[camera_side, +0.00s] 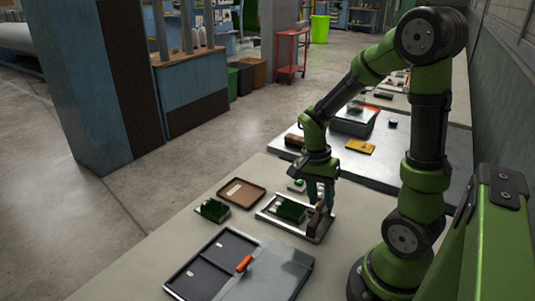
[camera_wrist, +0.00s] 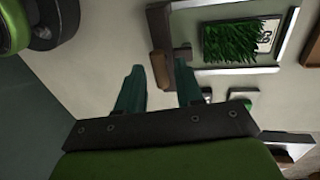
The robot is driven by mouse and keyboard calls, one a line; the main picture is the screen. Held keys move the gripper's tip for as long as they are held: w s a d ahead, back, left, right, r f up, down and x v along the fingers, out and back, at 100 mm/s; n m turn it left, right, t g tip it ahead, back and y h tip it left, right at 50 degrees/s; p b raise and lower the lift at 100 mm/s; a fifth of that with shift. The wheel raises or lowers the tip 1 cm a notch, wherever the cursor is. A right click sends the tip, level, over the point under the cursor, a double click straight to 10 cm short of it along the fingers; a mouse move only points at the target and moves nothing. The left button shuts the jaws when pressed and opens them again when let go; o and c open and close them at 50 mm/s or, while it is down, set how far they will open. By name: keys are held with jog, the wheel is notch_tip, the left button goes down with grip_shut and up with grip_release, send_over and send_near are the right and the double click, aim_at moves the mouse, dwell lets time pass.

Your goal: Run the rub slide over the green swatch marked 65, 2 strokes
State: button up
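A green turf swatch (camera_side: 290,208) lies in a shallow metal frame (camera_side: 268,214) on the bench. The wrist view shows this swatch (camera_wrist: 230,42) with a pale label (camera_wrist: 267,36) beside it, whose number I cannot read surely. A brown block with a short handle, seemingly the rub slide (camera_side: 318,221), stands at the frame's end nearest my arm. My gripper (camera_side: 320,197) points down over that end. In the wrist view its teal fingers are apart, with the brown handle (camera_wrist: 161,68) between their tips and gaps showing on both sides. I cannot tell its exact height.
Another green swatch (camera_side: 212,209) on a small holder and a brown tray (camera_side: 240,193) lie left of the frame. A grey case (camera_side: 275,275) with an orange-handled tool (camera_side: 244,263) is in front. A yellow item (camera_side: 360,146) lies on the bench behind.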

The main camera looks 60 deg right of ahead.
grip_shut()
jog(key=w, duration=1.2)
jog(key=shift+w, duration=0.35)
jog(key=shift+r, duration=0.1)
jog(key=shift+o, duration=0.9)
grip_release()
jog(key=shift+s, duration=0.1)
jog(key=w+r, duration=0.3)
jog(key=r, duration=1.3)
jog(key=shift+w+r, duration=0.15)
jog(key=shift+r, duration=0.1)
